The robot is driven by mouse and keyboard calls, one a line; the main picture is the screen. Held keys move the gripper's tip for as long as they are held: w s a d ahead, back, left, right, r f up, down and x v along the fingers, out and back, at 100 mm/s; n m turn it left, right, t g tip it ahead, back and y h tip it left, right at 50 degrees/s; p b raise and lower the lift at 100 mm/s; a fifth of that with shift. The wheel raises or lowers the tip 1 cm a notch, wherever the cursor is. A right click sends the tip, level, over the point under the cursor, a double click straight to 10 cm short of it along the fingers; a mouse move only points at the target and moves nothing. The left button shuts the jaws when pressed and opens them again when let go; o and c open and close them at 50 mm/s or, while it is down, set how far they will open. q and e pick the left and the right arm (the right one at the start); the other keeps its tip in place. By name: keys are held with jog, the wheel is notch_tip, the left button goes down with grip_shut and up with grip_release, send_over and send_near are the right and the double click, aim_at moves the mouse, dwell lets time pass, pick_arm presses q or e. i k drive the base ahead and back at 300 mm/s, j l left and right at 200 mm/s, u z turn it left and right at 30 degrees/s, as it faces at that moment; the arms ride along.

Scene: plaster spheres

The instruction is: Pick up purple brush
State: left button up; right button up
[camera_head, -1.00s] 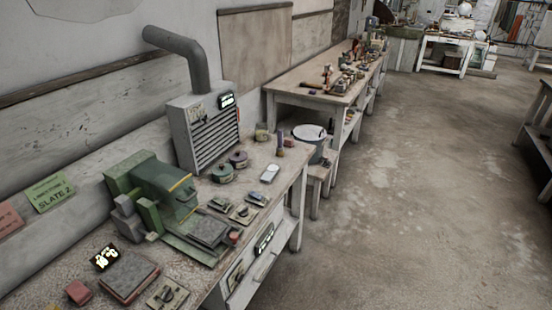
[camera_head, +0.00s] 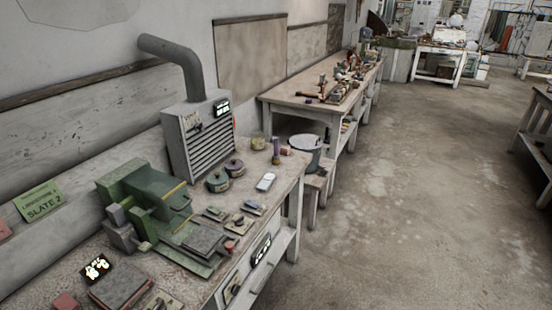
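A small upright purple item (camera_head: 276,150), which looks like the purple brush, stands near the far right corner of the near workbench (camera_head: 268,204). It is small in the view, so its bristles cannot be made out. Neither of my grippers shows in the head view.
A green machine (camera_head: 150,200), a grey vented unit with a pipe (camera_head: 200,135), two round tins (camera_head: 218,181) and a white device (camera_head: 266,182) share the bench. A bucket (camera_head: 305,150) on a stool stands beyond its end. The floor (camera_head: 400,220) to the right is open.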

aim_at(276, 157)
jog(key=i+l+u, duration=0.1)
jog(key=u, duration=0.75)
jog(key=i+l+u, duration=0.25)
jog(key=l+u, duration=0.25)
jog(key=i+l+u, duration=0.2)
jog(key=l, duration=0.2)
jog(key=l+u, duration=0.25)
jog(key=i+l, duration=0.05)
jog(key=l, duration=0.05)
